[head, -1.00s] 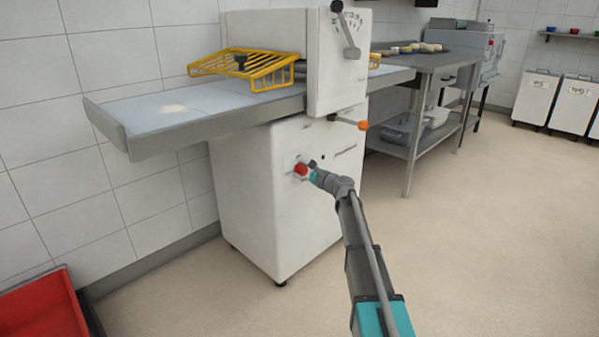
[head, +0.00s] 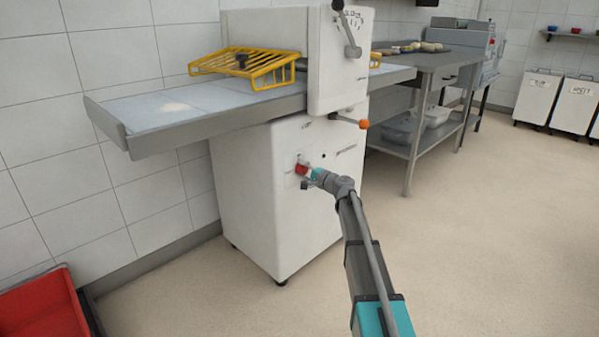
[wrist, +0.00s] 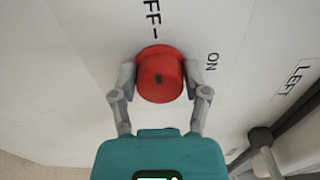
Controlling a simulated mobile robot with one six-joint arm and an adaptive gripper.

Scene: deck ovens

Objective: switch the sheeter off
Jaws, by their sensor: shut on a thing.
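The sheeter (head: 262,215) is a white floor-standing machine with a grey side table. A red rotary knob (head: 301,169) is on the front of its base; it also shows in the wrist view (wrist: 160,82). Printed words stand around the knob there: "FF-", cut off by the top edge, above it, and "ON" (wrist: 212,62) to its right. My gripper (wrist: 159,76) is shut on the red knob, one finger on each side.
An orange-tipped lever (head: 350,121) sticks out above the knob, and a grey lever (head: 347,32) is higher up. A yellow guard (head: 250,66) is over the side table. A red crate (head: 45,312) is at lower left. The floor to the right is clear.

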